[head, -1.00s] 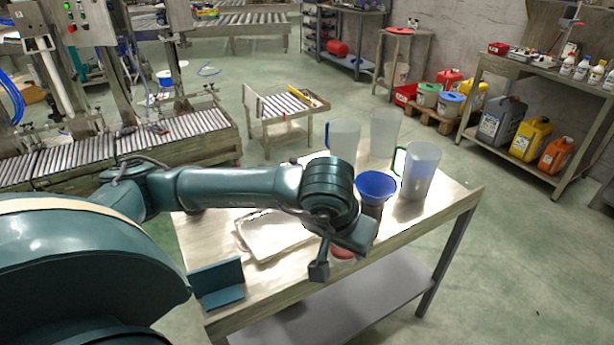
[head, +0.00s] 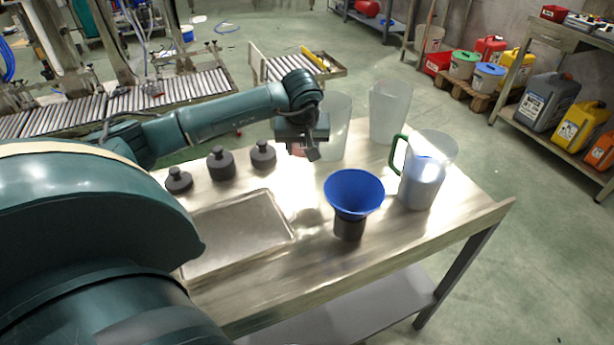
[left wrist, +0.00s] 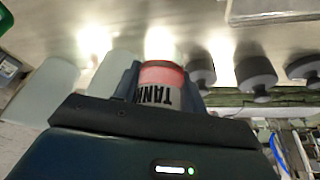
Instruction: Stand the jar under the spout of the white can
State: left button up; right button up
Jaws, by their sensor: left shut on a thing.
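My left gripper (left wrist: 160,95) is shut on a jar with a red top (left wrist: 162,72) and a white label reading "TANK", upside down in the left wrist view. In the head view my left gripper (head: 302,145) is over the back of the table, beside a translucent jug (head: 334,128); only a little red (head: 298,149) of the jar shows. I cannot tell whether the jar touches the table. I cannot make out a white can with a spout. My right gripper is not in view.
A blue funnel (head: 354,190) sits on a dark cup (head: 349,228). Beside it stands a green-handled jug (head: 422,185) with liquid; another clear jug (head: 388,112) stands behind. Three dark weights (head: 221,164) stand left of my gripper. A shallow tray (head: 235,235) lies in front.

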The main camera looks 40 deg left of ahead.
aim_at(301, 158)
pick_arm(q)
jog(key=f, duration=0.3)
jog(key=shift+s+f, duration=0.1)
jog(key=shift+s, duration=0.1)
jog(key=shift+f, duration=2.45)
jog(key=o, duration=0.9)
jog(key=shift+o, duration=0.2)
jog(key=shift+r, duration=0.1)
